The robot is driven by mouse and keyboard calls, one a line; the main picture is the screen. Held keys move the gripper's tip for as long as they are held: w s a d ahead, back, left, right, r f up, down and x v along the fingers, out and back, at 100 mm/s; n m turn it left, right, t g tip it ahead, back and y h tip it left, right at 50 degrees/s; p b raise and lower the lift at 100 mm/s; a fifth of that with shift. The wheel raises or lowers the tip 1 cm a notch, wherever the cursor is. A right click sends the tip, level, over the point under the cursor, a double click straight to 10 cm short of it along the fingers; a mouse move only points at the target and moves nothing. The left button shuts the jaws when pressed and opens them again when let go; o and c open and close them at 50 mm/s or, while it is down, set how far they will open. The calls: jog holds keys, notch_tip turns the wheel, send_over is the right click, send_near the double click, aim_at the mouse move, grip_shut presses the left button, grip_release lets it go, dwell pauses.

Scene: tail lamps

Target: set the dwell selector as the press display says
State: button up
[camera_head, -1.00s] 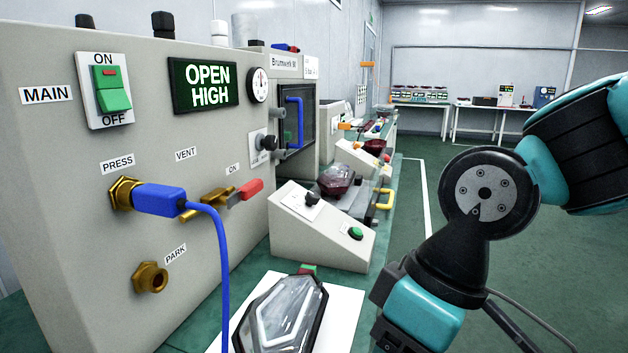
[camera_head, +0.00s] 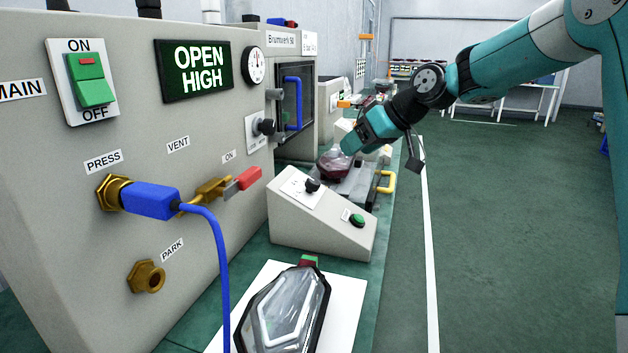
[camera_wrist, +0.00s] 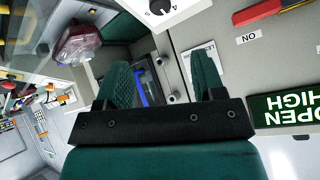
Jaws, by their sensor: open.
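The press display (camera_head: 196,69) on the grey cabinet reads "OPEN HIGH"; it shows upside down in the wrist view (camera_wrist: 291,116). A black knob (camera_head: 312,185) on a white plate sits on the sloped control box; a knob also shows at the top of the wrist view (camera_wrist: 160,7). Another dark knob (camera_head: 265,127) sits on a plate on the cabinet's right end. I cannot tell which knob is the dwell selector, and their markings are too small to read. My gripper (camera_head: 347,146) is open and empty, near the red lamp beyond the sloped box; its fingers (camera_wrist: 162,82) show apart.
A blue plug (camera_head: 150,201) with a hose is in the PRESS socket. A red lever (camera_head: 248,178) sticks out near ON. A green button (camera_head: 357,220) is on the sloped box. A clear lamp (camera_head: 285,310) lies in front; a red lamp (camera_head: 334,163) lies behind. The right-hand floor is open.

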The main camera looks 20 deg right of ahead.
aim_at(314, 180)
jog(key=x, duration=1.5)
jog(key=c, duration=0.9)
